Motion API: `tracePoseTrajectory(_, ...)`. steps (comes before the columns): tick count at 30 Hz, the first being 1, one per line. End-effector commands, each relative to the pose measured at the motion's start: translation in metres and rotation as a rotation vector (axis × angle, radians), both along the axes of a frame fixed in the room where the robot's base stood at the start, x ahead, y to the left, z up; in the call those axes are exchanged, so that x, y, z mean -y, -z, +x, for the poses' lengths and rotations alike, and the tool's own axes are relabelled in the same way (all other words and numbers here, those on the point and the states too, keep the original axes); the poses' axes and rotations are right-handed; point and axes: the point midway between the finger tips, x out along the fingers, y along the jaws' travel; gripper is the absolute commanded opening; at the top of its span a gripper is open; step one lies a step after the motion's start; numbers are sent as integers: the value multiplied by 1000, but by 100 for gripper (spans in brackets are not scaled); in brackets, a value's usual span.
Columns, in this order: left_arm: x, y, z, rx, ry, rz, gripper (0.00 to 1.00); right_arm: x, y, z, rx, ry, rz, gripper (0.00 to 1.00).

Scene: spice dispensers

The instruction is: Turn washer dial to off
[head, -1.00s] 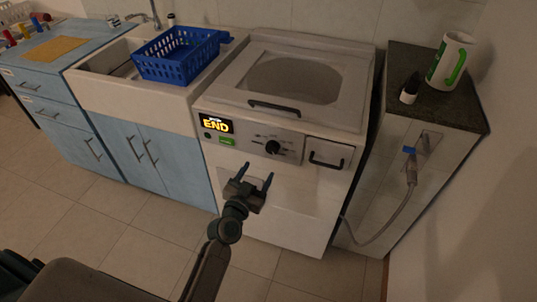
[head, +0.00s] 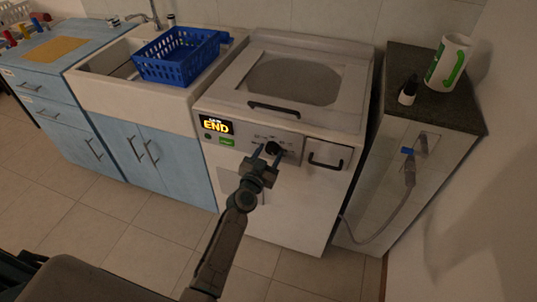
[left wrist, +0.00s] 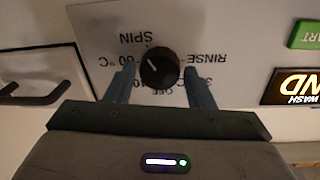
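The washer (head: 290,205) stands in the middle of the head view. Its black round dial (head: 273,148) is on the front panel; in the left wrist view the dial (left wrist: 160,67) appears upside down. Its white mark points up-left in that picture, between "SPIN" and a temperature label. The "OFF" label (left wrist: 153,90) is partly hidden below the dial. My left gripper (head: 268,151) is open at the panel. In the left wrist view its fingers (left wrist: 161,75) stand on either side of the dial, with gaps visible. My right gripper is out of view.
The washer display (head: 215,126) reads "END" above a green start button (head: 227,141). A black drawer handle (head: 326,162) is right of the dial. A sink with a blue basket (head: 178,58) is to the left; a dark-topped cabinet (head: 440,105) is to the right.

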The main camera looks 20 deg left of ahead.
Motion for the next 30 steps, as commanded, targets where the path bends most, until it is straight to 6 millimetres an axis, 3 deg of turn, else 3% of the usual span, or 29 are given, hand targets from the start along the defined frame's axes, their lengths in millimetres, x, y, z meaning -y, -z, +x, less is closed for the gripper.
tracePoseTrajectory(1, 0, 0, 0, 0, 0, 0, 38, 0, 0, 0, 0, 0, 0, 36)
tracePoseTrajectory(4, 0, 0, 0, 0, 0, 0, 18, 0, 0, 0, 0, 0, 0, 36)
tracePoseTrajectory(5, 0, 0, 0, 0, 0, 0, 17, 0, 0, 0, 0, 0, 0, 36)
tracePoseTrajectory(18, 0, 2, 0, -3, 1, -98, 17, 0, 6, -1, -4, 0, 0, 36)
tracePoseTrajectory(30, 0, 2, 0, -15, 0, -441, 17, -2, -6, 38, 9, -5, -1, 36)
